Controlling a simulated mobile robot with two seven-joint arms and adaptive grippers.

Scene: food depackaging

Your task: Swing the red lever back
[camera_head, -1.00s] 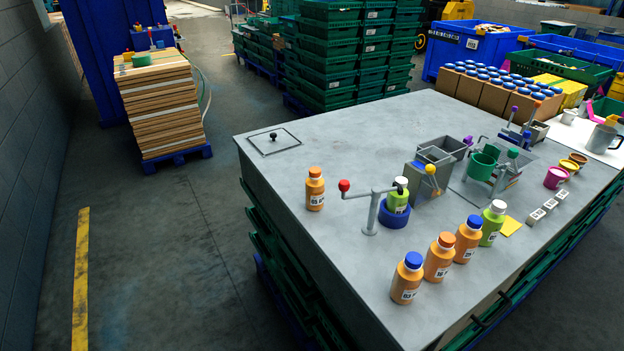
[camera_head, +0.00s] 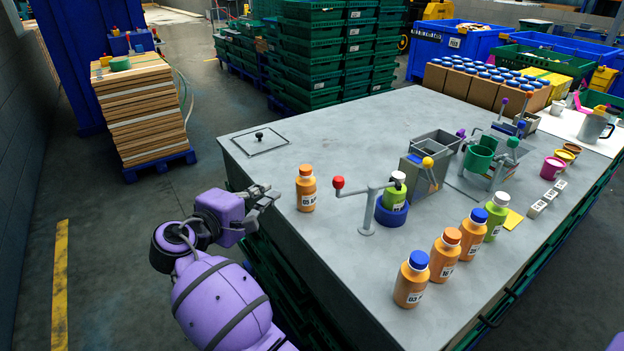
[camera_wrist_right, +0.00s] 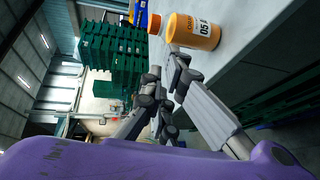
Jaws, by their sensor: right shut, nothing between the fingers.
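The red lever's ball knob (camera_head: 338,182) sits at the left end of a grey bar on an upright post (camera_head: 367,212). The bar's right end reaches the white-capped green bottle (camera_head: 395,196), which stands in a blue round holder (camera_head: 391,214). My right gripper (camera_head: 268,194) is shut and empty at the table's left edge, left of the orange-capped bottle (camera_head: 306,190) and clear of the lever. In the right wrist view its fingers (camera_wrist_right: 178,72) are close to the orange bottle (camera_wrist_right: 194,32); whether they touch is unclear. The lever does not show there. My left gripper is not in view.
Several bottles, among them a blue-capped one (camera_head: 412,279), stand along the table's front right. Grey bins (camera_head: 428,165) stand behind the lever. A flat lid (camera_head: 260,141) lies at the back left. The table's middle (camera_head: 340,135) is clear.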

